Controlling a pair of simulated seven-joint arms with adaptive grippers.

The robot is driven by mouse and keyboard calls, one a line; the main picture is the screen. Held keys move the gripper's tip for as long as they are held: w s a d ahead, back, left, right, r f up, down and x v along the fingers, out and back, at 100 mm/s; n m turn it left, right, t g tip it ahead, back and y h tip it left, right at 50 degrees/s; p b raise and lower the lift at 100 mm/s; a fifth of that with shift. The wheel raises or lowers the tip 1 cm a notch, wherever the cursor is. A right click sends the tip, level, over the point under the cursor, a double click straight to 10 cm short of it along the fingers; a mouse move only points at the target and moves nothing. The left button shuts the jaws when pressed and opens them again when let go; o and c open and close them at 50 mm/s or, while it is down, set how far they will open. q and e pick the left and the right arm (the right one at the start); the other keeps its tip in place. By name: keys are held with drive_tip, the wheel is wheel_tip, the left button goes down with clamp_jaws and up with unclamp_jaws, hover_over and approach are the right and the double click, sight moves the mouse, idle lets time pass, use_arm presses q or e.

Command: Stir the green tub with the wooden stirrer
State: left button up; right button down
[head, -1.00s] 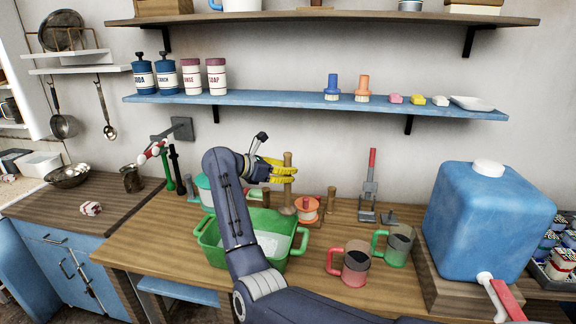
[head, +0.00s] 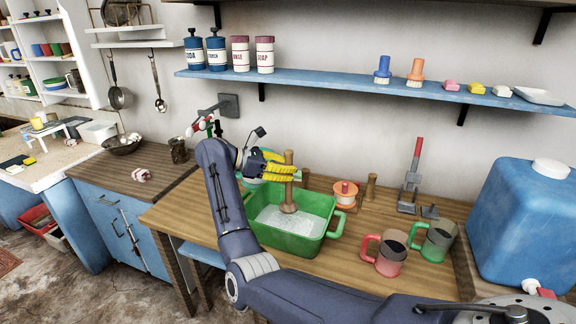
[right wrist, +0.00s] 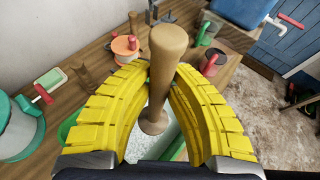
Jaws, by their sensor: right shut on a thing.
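The green tub (head: 290,243) stands on the wooden bench and holds a pale, whitish, speckled content. My right gripper (head: 290,172) has yellow ribbed fingers and is shut on the upright wooden stirrer (head: 289,195). The stirrer's wide lower end is over the tub's opening, in or just above the content; I cannot tell whether it touches. In the right wrist view, the stirrer (right wrist: 165,52) runs down between the fingers, with its foot over the pale content. A piece of the tub's green edge (right wrist: 68,126) shows beside the left finger. My left gripper is not in view.
Red (head: 384,262) and green (head: 434,244) mugs stand right of the tub. An orange spool-like item (head: 345,193) and a wooden peg (head: 370,187) stand behind it. A large blue water container (head: 525,220) is at the right. A blue shelf (head: 340,86) hangs above.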

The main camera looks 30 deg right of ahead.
sight(288, 202)
drive_tip(key=shift+f, duration=6.45)
